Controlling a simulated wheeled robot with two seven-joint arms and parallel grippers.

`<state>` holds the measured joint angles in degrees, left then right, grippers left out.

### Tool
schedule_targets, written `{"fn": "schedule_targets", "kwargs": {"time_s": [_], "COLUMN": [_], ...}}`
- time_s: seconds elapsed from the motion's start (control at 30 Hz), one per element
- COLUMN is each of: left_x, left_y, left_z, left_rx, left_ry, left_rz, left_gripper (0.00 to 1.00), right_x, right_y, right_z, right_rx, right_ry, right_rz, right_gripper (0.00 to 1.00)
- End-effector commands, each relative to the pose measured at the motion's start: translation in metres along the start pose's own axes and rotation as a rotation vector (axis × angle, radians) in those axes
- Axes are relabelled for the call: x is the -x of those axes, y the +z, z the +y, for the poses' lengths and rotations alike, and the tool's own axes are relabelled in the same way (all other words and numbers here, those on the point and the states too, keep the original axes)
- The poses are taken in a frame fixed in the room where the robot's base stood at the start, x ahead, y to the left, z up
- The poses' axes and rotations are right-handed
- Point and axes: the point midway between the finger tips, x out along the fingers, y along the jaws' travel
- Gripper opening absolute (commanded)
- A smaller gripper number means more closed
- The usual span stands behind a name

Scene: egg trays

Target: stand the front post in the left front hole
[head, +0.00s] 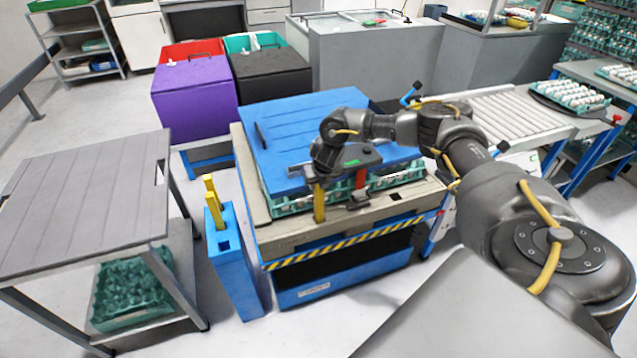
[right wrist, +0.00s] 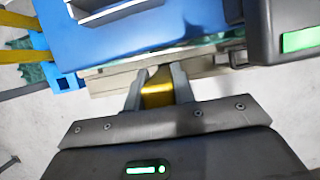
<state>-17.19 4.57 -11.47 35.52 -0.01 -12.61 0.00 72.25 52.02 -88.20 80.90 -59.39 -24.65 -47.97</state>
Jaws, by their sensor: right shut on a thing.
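My right gripper (head: 318,184) is over the front of the beige pallet (head: 290,232), shut on the yellow front post (head: 319,205). The post looks roughly upright, in front of the egg trays. Its lower end shows against the pallet's front rim; I cannot tell whether it is in a hole, touching or just above. The right wrist view shows the post (right wrist: 158,88) between the two fingers. The left front hole cannot be made out. My left gripper is not in view.
A blue sheet (head: 300,120) covers egg trays (head: 385,181) on the pallet. A blue holder (head: 232,265) with yellow posts (head: 213,200) stands left of it. A grey table (head: 85,200) is at far left. A roller conveyor (head: 510,110) lies at right.

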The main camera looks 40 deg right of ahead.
Motion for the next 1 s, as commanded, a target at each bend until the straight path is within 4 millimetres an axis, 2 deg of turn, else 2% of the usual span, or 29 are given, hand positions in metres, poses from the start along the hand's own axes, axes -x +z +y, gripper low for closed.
{"fn": "schedule_targets", "kwargs": {"time_s": [0.4, 0.7, 0.73, 0.9, 1.0], "left_x": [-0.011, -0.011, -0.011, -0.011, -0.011], "left_y": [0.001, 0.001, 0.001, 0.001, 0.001], "left_z": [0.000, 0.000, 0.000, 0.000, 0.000], "left_rx": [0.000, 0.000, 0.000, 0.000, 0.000], "left_ry": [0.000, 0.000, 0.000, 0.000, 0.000], "left_rz": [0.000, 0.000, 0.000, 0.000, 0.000], "left_gripper": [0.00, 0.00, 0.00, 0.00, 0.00], "right_x": [-0.014, -0.015, -0.015, -0.015, -0.015], "right_y": [-0.006, -0.006, -0.006, -0.006, -0.006], "right_z": [0.000, 0.000, 0.000, 0.000, 0.000], "right_rx": [0.000, 0.000, 0.000, 0.000, 0.000], "right_ry": [0.000, 0.000, 0.000, 0.000, 0.000], "right_rz": [0.000, -0.001, -0.001, 0.000, 0.000], "right_gripper": [0.00, 0.00, 0.28, 0.50, 0.51]}}
